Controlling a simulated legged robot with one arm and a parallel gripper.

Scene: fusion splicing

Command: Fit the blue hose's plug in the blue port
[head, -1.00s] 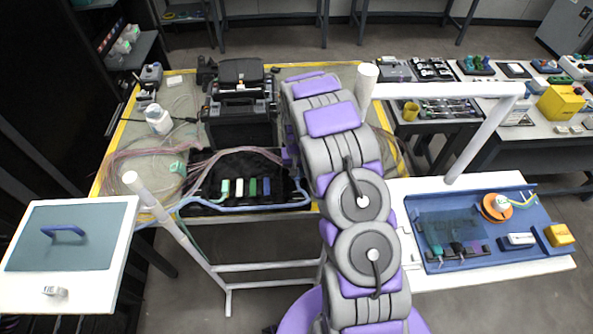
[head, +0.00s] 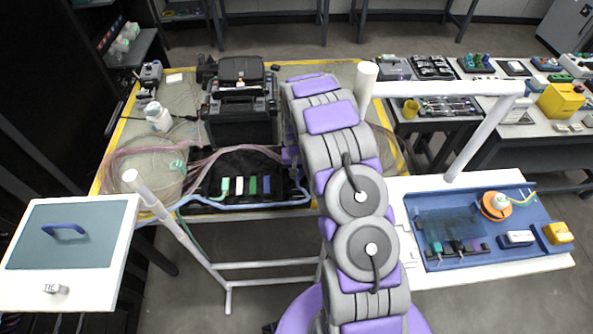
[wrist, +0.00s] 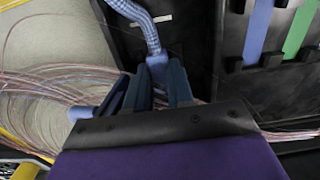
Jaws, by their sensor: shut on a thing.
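In the wrist view my gripper (wrist: 157,88) has its dark blue fingers shut on the light blue plug (wrist: 157,67) of the blue hose. The braided blue-and-white hose (wrist: 137,14) rises from the plug to the top edge. In the head view my arm hides the gripper and plug; the blue hose (head: 245,207) runs along the front of the black tray (head: 207,192). A light blue piece (wrist: 80,113) sits left of the fingers in the wrist view; I cannot tell whether it is the blue port. No port mouth shows clearly.
Coloured strips, including a blue one (head: 267,185) and a green one (head: 225,186), stand in the black tray. Thin pink fibres (wrist: 45,90) lie left of my gripper. A black case (head: 240,110) stands behind the tray. A white rail (head: 445,89) stands right of my arm.

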